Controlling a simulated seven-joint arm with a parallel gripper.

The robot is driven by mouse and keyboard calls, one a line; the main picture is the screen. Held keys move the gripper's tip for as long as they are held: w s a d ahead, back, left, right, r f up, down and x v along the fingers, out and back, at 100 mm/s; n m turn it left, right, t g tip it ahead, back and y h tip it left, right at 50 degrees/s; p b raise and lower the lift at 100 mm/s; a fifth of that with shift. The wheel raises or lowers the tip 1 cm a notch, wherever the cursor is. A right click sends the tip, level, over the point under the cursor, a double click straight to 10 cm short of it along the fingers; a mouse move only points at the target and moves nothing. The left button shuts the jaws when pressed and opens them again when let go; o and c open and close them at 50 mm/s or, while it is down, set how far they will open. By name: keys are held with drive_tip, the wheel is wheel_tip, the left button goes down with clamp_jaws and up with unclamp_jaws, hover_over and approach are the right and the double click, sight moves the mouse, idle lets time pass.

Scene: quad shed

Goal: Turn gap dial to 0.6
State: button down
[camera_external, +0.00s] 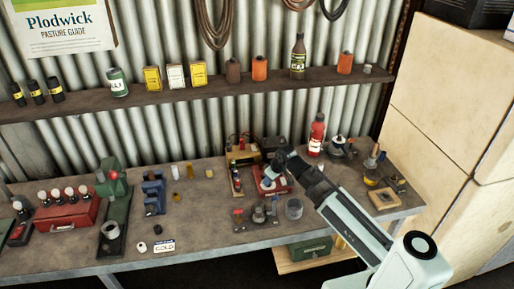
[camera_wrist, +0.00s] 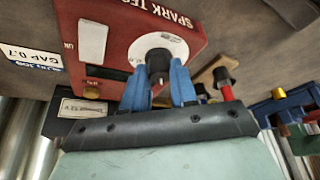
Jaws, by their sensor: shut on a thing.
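The red spark tester box (camera_wrist: 125,25) has its face toward the wrist camera. Its gap dial is a black knob (camera_wrist: 157,62) on a white round plate (camera_wrist: 172,40). My gripper (camera_wrist: 160,72) has its two blue fingers on either side of the knob and is shut on it. The scale marks and the dial's setting are too small to read. In the external view the red box (camera_external: 268,185) stands on the bench, with my gripper (camera_external: 272,176) over it and hiding its dial.
A card (camera_wrist: 30,57) beside the box seems to read "GAP 0.7". A red bottle (camera_external: 316,138) stands behind right, and a grey cup (camera_external: 294,209) in front.

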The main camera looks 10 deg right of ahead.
drive_tip(key=shift+m+t+h, duration=0.3)
drive_tip(key=shift+m+h, duration=0.1)
drive_tip(key=shift+m, duration=0.7)
drive_tip(key=c, duration=0.9)
unclamp_jaws()
drive_tip(key=shift+v, duration=6.95)
drive_tip(key=shift+a, duration=0.15)
